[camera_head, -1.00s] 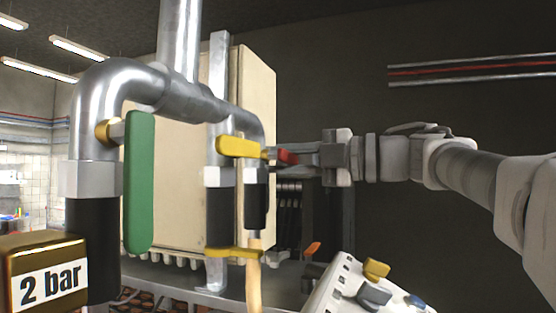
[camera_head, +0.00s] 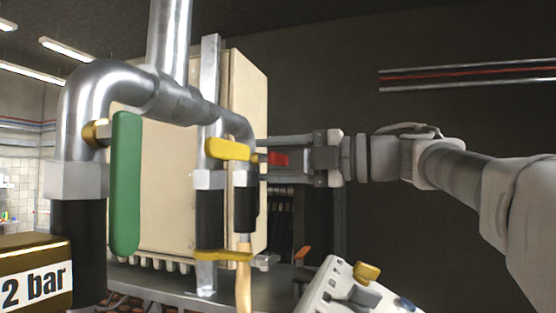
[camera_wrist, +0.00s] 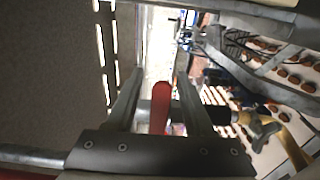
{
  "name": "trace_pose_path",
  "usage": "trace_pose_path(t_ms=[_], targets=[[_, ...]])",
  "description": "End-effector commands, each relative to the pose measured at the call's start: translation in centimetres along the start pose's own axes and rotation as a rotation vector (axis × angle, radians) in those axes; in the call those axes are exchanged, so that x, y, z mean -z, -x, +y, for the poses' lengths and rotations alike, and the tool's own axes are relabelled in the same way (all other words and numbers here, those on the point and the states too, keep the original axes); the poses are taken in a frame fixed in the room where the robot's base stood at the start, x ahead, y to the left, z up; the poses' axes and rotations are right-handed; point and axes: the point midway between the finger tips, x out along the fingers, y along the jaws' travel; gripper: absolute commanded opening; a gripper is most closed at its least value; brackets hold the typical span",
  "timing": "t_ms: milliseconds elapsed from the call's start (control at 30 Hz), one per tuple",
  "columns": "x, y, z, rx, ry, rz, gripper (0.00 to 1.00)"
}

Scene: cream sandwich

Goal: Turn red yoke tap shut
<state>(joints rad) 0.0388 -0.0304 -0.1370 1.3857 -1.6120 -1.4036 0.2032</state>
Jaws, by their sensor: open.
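The red tap handle (camera_head: 278,159) sits at the right end of the pipework, just right of a yellow lever. My gripper (camera_head: 268,158) reaches in from the right, with its fingers above and below the red handle. In the wrist view the red handle (camera_wrist: 161,106) stands between the two open fingers of my gripper (camera_wrist: 160,80). The tap's body behind the handle is mostly hidden.
A yellow lever (camera_head: 228,149) and a long green lever (camera_head: 125,183) are on the same pipework. A pale cabinet (camera_head: 252,130) stands behind. A grey control panel (camera_head: 335,290) with coloured knobs is below my arm. The space above my arm is clear.

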Motion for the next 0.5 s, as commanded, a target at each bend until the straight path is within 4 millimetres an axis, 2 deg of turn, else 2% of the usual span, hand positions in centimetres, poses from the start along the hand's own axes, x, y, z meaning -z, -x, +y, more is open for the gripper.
trace_pose_path(t_ms=[167, 500], targets=[[-0.1, 2.2, -0.1, 0.000, 0.001, -0.004, 0.53], [-0.1, 10.5, -0.1, 0.000, 0.001, -0.006, 0.53]])
